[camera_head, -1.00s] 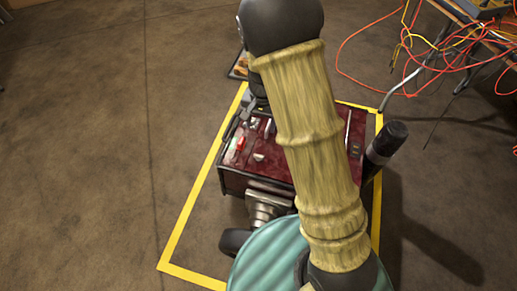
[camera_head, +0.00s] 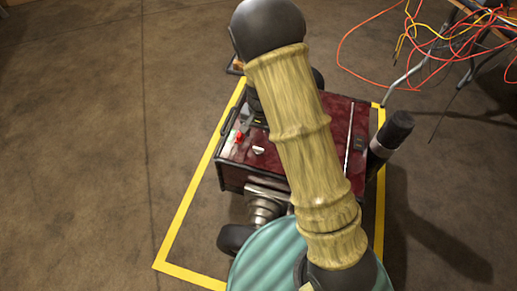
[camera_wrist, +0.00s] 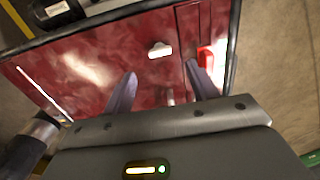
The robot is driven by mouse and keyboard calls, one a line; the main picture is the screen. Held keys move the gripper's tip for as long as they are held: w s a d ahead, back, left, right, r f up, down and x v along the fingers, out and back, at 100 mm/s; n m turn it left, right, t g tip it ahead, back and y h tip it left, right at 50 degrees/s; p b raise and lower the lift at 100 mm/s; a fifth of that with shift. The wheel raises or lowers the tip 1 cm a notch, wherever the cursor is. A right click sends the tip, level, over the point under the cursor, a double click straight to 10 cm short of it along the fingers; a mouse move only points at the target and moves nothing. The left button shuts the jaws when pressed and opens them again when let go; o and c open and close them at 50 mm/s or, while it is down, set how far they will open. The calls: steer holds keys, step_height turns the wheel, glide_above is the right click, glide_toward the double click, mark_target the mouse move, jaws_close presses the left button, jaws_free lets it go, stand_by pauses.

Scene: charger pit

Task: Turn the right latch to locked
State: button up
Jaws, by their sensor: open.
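A dark red box (camera_head: 340,120) stands on the floor, partly hidden by my arm in the head view. Its red top also shows in the wrist view (camera_wrist: 85,70). A small white latch-like piece (camera_head: 259,151) sits on the top and shows in the wrist view (camera_wrist: 160,50). A red piece (camera_head: 239,138) sits beside it, at the right in the wrist view (camera_wrist: 206,58). I cannot tell which is the right latch. My gripper (camera_wrist: 162,83) is open over the top, its fingers apart. The white piece appears just beyond the gap; the right finger overlaps the red piece's area. Contact is unclear.
Yellow tape (camera_head: 185,217) frames the floor around the box. A black-ended cylinder (camera_head: 391,134) rises at its right side. Red and yellow cables (camera_head: 425,45) tangle at the top right near thin table legs. The floor at left is clear.

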mark_target(258, 148)
step_height(258, 148, down, 7)
steer(key=b, duration=0.3)
steer(key=shift+a+f, duration=0.1)
steer(key=shift+f, duration=0.05)
steer(key=c, duration=1)
